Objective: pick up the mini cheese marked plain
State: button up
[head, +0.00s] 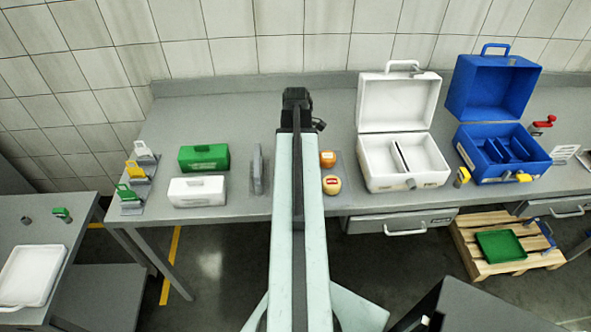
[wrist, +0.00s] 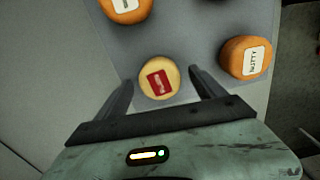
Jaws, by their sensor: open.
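In the wrist view my gripper (wrist: 162,76) is open. A small pale-yellow cheese (wrist: 146,86) with a red label lies between its fingertips, with neither finger clearly touching it. The writing on that label is too small to read. An orange cheese (wrist: 232,57) to the right has a white label that seems to read "nutty". Another orange cheese (wrist: 139,12) is cut off at the top, its label unreadable. In the head view a pale cheese (head: 331,190) and an orange cheese (head: 328,164) show just right of my arm, which hides the bench behind it.
A white open case (head: 400,185) and a blue open case (head: 504,172) stand to the right on the grey bench (head: 230,115). Green (head: 204,152) and white (head: 197,186) closed boxes stand to the left. A grey upright piece (head: 257,170) stands left of my arm.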

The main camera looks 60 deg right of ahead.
jog(key=c, duration=1.6)
